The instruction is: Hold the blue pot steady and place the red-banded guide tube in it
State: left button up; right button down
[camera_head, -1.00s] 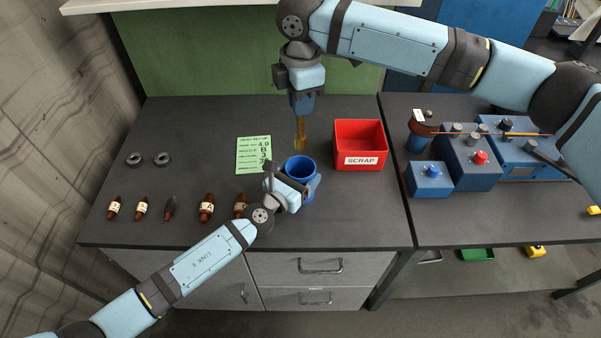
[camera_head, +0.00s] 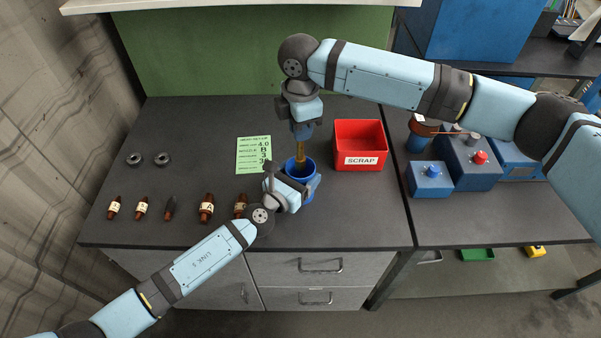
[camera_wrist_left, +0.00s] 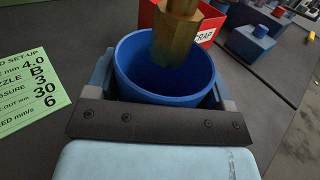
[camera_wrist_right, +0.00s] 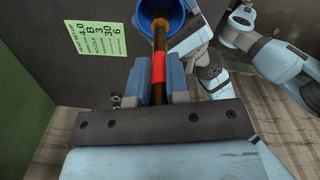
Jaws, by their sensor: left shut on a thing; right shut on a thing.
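The blue pot (camera_head: 309,186) stands on the dark bench, and my left gripper (camera_head: 297,191) is shut on it. In the left wrist view the pot (camera_wrist_left: 135,65) sits between the fingers, its mouth open upward. My right gripper (camera_head: 302,133) is above the pot, shut on the guide tube (camera_head: 300,152). In the right wrist view the brown tube (camera_wrist_right: 159,40) shows its red band (camera_wrist_right: 158,68) between the fingers. The left wrist view shows the tube's wider brass end (camera_wrist_left: 176,38) over the pot's mouth, toward its far side. How deep it reaches is hard to tell.
A red scrap bin (camera_head: 359,146) stands right of the pot. A green set-up card (camera_head: 253,155) lies to the left. Blue boxes (camera_head: 430,178) stand on the right bench.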

aim_at(300, 158)
jog(key=shift+f, duration=1.65)
jog(key=c, duration=1)
grip_release()
jog(key=shift+c, duration=0.2)
notch_tip(300, 158, up, 12)
jog(key=shift+r, duration=0.1)
pick_arm(q)
jog(key=o, duration=0.9)
